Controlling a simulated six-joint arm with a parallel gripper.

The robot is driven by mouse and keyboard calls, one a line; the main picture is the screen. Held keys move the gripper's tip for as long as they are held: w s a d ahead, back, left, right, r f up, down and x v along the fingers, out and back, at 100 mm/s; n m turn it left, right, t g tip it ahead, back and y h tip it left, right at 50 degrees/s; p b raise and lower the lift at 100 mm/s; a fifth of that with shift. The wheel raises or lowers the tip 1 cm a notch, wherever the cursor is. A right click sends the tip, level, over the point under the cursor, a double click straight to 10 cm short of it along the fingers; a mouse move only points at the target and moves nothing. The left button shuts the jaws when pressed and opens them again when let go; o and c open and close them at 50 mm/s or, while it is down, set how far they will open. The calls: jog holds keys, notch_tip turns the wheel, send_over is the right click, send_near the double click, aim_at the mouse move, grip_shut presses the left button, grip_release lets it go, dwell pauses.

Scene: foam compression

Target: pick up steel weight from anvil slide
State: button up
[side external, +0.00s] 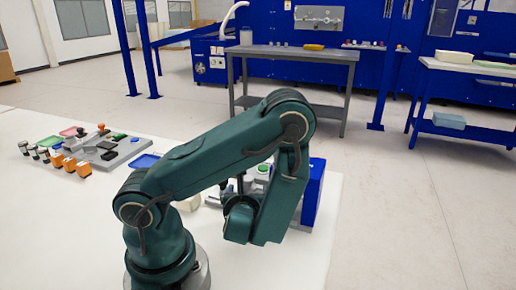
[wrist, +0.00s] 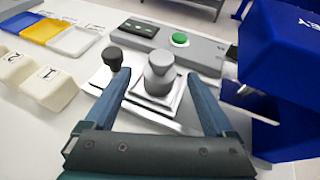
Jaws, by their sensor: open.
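The steel weight (wrist: 160,80) is a grey metal cylinder with a narrower knob on top. It stands upright on the square metal plate of the anvil slide (wrist: 172,112) in the wrist view. A black knob (wrist: 112,58) stands at the slide's left. My gripper (wrist: 159,74) is open, with one blue-green finger on each side of the weight in the picture. Gaps show between the fingers and the weight, and I cannot tell how far above it they are. In the side external view my arm hides the weight and most of the gripper.
A blue housing (wrist: 285,65) stands close on the right. A grey panel with a green button (wrist: 180,40) lies behind the slide. Cream numbered blocks (wrist: 45,85) and coloured trays (wrist: 45,32) are at left. Several small orange-based items (side external: 70,163) sit at the table's far left.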

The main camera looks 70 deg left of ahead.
jog(key=shift+w+a+f, duration=0.25)
jog(key=shift+a+f, duration=0.05)
jog(key=shift+a, duration=0.3)
grip_shut()
jog(key=shift+r, duration=0.1)
